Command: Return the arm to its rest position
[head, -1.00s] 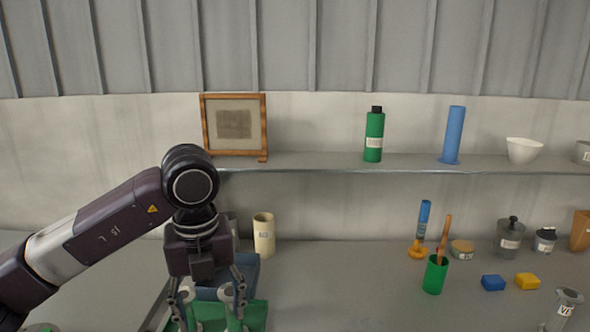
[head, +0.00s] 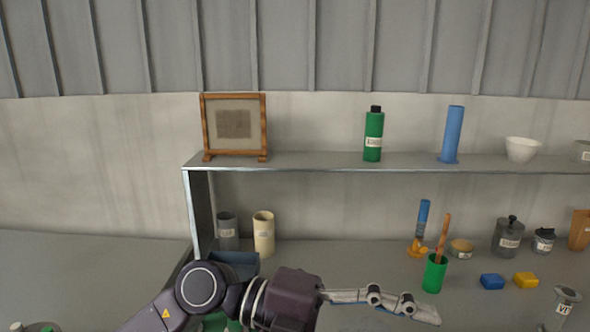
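My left arm comes in from the bottom edge, left of the middle, and bends to the right. My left gripper (head: 424,312) lies low over the bench and points right. Its fingers show edge-on, one behind the other, so the gap between them cannot be seen. Nothing shows at the fingertips. My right arm and gripper are not in view.
A green cup (head: 434,275) with a brown stick stands just beyond the fingertips. A blue block (head: 492,282) and a yellow block (head: 526,280) lie further right. A blue tray (head: 238,262) is partly hidden behind my arm. The shelf (head: 320,164) runs above.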

